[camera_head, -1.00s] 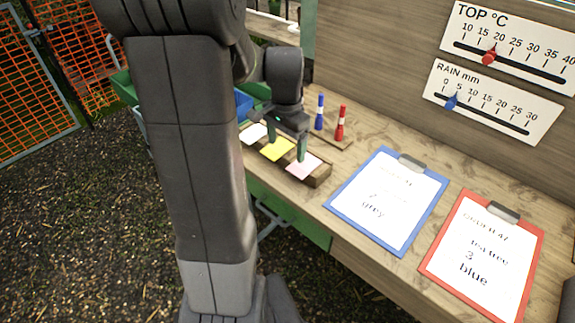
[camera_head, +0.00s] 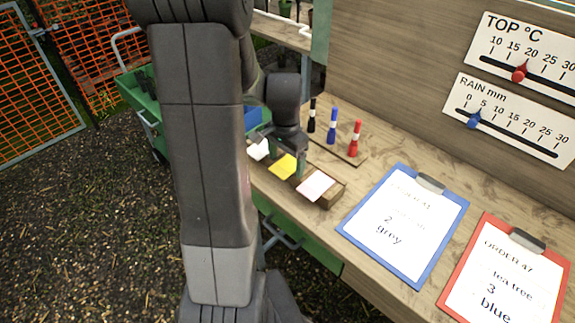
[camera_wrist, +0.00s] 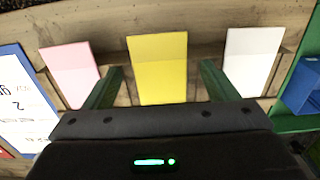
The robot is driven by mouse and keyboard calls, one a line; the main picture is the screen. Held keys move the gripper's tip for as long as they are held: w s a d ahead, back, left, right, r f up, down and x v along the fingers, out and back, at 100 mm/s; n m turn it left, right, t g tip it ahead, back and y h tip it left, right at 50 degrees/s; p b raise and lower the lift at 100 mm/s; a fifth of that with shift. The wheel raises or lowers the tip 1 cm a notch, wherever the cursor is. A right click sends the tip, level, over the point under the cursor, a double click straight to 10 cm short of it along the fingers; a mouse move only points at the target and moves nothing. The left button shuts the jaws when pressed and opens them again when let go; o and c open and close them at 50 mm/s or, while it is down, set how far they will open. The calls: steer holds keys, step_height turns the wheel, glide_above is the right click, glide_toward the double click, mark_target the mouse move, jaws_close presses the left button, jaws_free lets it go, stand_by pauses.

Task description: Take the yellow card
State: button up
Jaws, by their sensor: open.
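The yellow card (camera_wrist: 158,68) stands in a wooden holder, between a pink card (camera_wrist: 70,70) and a white card (camera_wrist: 250,58). In the head view the yellow card (camera_head: 283,167) is partly beside my gripper (camera_head: 288,160). In the wrist view my gripper (camera_wrist: 160,85) is open, with one green finger on each side of the yellow card. The fingers look apart from the card, and I cannot tell how deep they reach around it.
The wooden holder (camera_head: 327,197) sits at the bench's front edge. Black, blue and red markers (camera_head: 355,138) stand behind it. A blue clipboard (camera_head: 352,228) and a red clipboard (camera_head: 447,293) lie to the right. A blue bin (camera_wrist: 302,88) is beside the white card.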

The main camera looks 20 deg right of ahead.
steer(key=shift+c, duration=0.4)
steer(key=c, duration=1)
